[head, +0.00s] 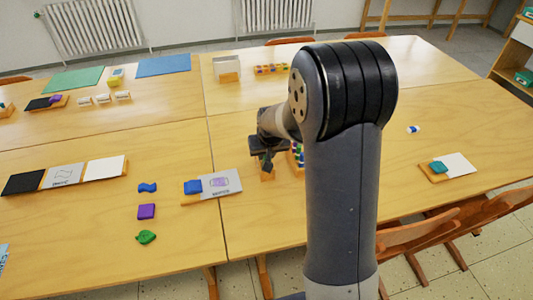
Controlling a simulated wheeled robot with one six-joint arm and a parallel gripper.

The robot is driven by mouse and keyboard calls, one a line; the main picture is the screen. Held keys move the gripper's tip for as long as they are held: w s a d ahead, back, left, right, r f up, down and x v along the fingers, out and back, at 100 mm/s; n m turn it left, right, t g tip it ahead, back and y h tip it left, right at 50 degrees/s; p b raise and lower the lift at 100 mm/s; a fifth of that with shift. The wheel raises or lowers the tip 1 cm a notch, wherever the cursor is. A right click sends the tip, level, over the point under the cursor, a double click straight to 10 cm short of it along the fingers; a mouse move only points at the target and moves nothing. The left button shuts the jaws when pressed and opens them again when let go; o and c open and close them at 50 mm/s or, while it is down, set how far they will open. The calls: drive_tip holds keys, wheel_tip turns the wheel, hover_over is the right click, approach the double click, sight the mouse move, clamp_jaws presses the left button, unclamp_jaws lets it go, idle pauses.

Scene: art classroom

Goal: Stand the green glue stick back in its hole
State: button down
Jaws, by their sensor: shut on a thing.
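My gripper (267,161) is partly in view near the middle of the table, left of my arm. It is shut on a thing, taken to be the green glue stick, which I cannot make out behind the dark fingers. Just right of it, a wooden holder with small green, blue and white pieces (298,157) shows in part; my arm covers the rest. A wooden edge (267,175) also shows right below the fingers. The holes are too small and hidden to tell apart.
A wooden tray with a blue piece and a grey card (222,184) lies left of my gripper. Blue, purple (147,211) and green (146,237) pieces lie loose farther left. A tray with a teal piece (438,167) stands right. Chairs (430,232) line the near edge.

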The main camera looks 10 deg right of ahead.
drive_tip(key=shift+f+b, duration=0.7)
drive_tip(key=shift+b, duration=0.05)
idle(0.7)
idle(0.3)
drive_tip(key=c, duration=1.1)
unclamp_jaws()
drive_tip(key=shift+o, duration=0.3)
drive_tip(key=shift+o, duration=0.8)
drive_tip(key=shift+r, duration=0.1)
drive_tip(key=shift+r+p, duration=2.05)
drive_tip(key=shift+r, duration=0.9)
